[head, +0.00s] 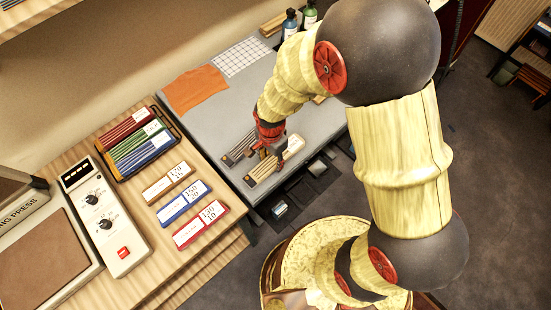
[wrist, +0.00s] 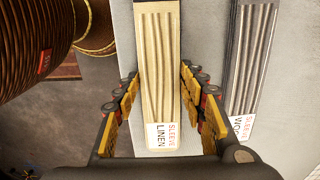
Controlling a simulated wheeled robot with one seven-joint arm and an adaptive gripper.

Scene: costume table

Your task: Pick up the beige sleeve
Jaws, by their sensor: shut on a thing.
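The beige sleeve (head: 263,170) is a flat pleated strip at the front of the grey table. In the wrist view the beige sleeve (wrist: 158,62) runs lengthwise between my fingers, with a white label reading "SLEEVE LINEN" at its near end. My gripper (head: 269,149) is above it in the head view and hides part of it. In the wrist view my gripper (wrist: 160,84) has one finger along each long side, shut on the sleeve. I cannot tell whether the sleeve is lifted off the tabletop.
A dark grey sleeve (wrist: 249,58), labelled as wool, lies parallel on the right in the wrist view. The grey table (head: 215,115) also holds an orange cloth (head: 197,87) and a white grid sheet (head: 241,57). Bottles (head: 290,22) stand at the back.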

